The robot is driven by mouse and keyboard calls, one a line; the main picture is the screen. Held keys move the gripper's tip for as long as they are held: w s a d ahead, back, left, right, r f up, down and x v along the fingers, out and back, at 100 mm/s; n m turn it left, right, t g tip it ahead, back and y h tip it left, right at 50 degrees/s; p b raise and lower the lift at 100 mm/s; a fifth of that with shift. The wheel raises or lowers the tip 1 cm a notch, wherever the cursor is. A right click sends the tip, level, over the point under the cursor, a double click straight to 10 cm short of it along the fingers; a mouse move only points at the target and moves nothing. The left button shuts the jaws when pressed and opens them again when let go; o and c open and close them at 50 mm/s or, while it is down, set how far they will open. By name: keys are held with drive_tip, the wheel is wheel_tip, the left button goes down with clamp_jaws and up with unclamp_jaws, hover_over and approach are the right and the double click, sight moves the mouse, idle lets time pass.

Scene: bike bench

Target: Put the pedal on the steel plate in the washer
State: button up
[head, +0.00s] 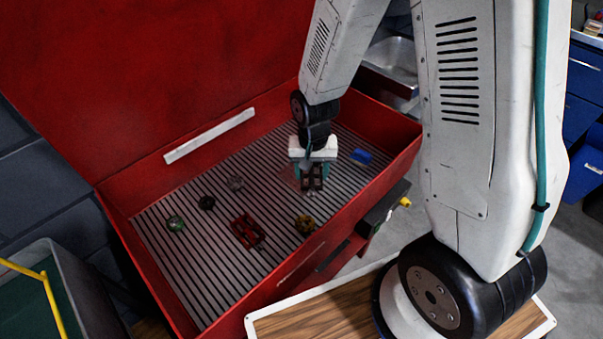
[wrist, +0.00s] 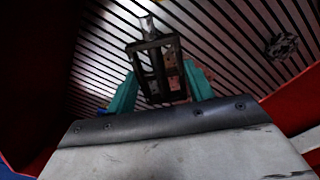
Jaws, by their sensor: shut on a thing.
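The washer (head: 190,300) is an open red tub with a slatted grey grate (head: 185,275) inside and its lid raised. My gripper (head: 312,172) reaches down inside the tub, over the right part of the grate. Its teal fingers are shut on a dark, frame-shaped pedal (head: 313,184). In the wrist view the pedal (wrist: 150,60) sits between the fingertips (wrist: 161,82), with a silver spindle end pointing away from the gripper. I cannot tell whether the pedal touches the grate. I cannot make out a steel plate for certain.
The red walls surround the grate. A wooden-topped surface (head: 320,318) stands in front.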

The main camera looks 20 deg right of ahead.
drive_tip(key=s, duration=0.2)
drive_tip(key=s+f, duration=0.1)
drive_tip(key=s, duration=0.1)
drive_tip(key=s+f, duration=0.1)
drive_tip(key=s, duration=0.1)
drive_tip(key=shift+s+f, duration=0.1)
drive_tip(key=w, duration=0.5)
drive_tip(key=w+d+f, duration=0.1)
drive_tip(key=w, duration=0.9)
drive_tip(key=shift+w+d+f, duration=0.15)
drive_tip(key=shift+w+f, duration=0.15)
drive_tip(key=shift+f, duration=0.05)
drive_tip(key=shift+s+f, duration=0.1)
drive_tip(key=shift+f, duration=1.6)
drive_tip(key=o, duration=1.1)
drive_tip(key=shift+f, duration=0.1)
drive_tip(key=shift+c, duration=0.2)
